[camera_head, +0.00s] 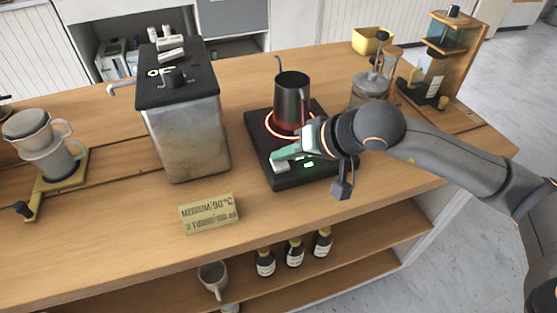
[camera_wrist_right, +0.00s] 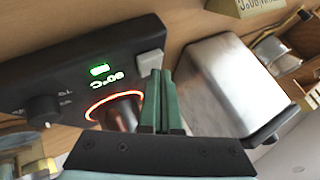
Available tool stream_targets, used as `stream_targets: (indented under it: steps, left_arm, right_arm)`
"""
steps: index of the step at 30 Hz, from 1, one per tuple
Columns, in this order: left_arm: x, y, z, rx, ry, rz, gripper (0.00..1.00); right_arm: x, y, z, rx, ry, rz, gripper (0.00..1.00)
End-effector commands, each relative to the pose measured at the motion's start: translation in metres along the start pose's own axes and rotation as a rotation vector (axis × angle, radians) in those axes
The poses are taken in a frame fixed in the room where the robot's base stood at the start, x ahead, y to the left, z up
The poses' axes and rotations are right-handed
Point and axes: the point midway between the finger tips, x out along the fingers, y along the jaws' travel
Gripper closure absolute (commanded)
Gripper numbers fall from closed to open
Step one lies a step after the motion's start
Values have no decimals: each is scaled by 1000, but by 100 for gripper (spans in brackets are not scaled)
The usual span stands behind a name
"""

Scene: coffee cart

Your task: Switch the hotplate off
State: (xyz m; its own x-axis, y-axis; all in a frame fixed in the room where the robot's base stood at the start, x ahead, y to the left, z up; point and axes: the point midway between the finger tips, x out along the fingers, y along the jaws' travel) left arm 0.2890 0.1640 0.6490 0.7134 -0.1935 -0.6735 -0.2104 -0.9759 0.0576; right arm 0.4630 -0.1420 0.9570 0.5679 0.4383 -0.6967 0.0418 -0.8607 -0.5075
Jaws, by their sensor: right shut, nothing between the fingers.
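The black hotplate (camera_head: 262,133) stands on the wooden counter. Its ring (camera_head: 273,127) glows orange, and it glows in the right wrist view (camera_wrist_right: 98,103) too. A dark metal kettle (camera_head: 291,98) stands on the ring. The hotplate's front panel has a light grey button (camera_head: 281,167), a lit green display and a dark knob (camera_wrist_right: 42,111). In the right wrist view, the button (camera_wrist_right: 150,62) is just beyond my fingertips. My right gripper (camera_head: 284,154) is shut and empty, its green fingers over the front panel by the button. I cannot tell whether they touch it. My left gripper is out of view.
A steel tank (camera_head: 185,135) with a black lid stands left of the hotplate. A sign (camera_head: 208,213) reading "MEDIUM 90°C" stands at the counter's front. A glass press (camera_head: 369,88) is to the right, near my arm. Bottles (camera_head: 294,252) stand on the lower shelf.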

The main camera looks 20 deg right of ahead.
Motion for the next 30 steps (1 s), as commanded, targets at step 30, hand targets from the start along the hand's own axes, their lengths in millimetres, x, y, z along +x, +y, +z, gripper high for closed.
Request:
stream_targets:
  steps: [30]
  left_arm:
    - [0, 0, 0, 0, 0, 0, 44]
  right_arm:
    - [-9, -6, -6, -1, 1, 1, 100]
